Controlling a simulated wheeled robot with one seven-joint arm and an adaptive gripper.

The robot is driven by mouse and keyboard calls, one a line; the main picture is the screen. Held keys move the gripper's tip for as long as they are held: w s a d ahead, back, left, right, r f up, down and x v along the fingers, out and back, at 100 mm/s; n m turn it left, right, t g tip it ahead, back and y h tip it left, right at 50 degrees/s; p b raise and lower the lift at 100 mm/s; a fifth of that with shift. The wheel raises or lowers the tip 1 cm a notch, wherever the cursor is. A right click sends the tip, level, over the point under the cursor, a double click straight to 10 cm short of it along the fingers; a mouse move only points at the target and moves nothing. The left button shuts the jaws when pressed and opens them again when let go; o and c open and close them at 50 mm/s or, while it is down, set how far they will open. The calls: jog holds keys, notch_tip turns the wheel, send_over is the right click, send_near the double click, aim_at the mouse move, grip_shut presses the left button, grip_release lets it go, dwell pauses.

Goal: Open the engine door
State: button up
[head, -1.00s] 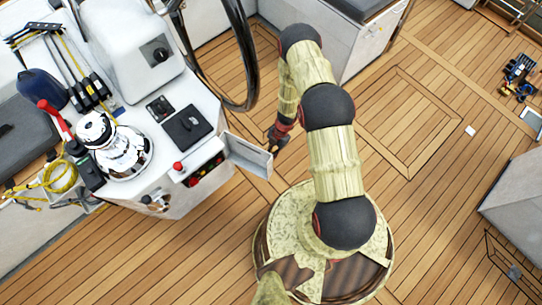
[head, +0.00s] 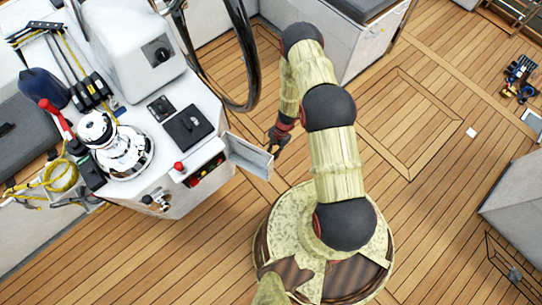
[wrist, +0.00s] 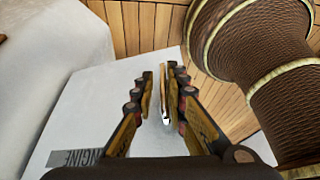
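The engine door (head: 249,156) is a pale panel that stands swung out from the side of the white console, with the compartment beside it uncovered. My gripper (head: 277,148) is at the door's outer end, close to its upper edge. In the wrist view the white door panel (wrist: 100,105) carries an "ENGINE" label (wrist: 75,158). There my gripper (wrist: 162,75) has its two fingers apart, with a narrow pale strip visible between them. I cannot tell whether either finger touches the door.
The console (head: 180,205) has a red-knobbed control (head: 178,166), a chrome winch (head: 122,152) and a dark steering wheel (head: 246,55) close by. A switch panel (head: 205,170) shows beside the door. The wooden deck (head: 200,250) in front is clear.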

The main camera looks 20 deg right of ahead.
jog(key=v, duration=1.1)
jog(key=shift+r, duration=0.25)
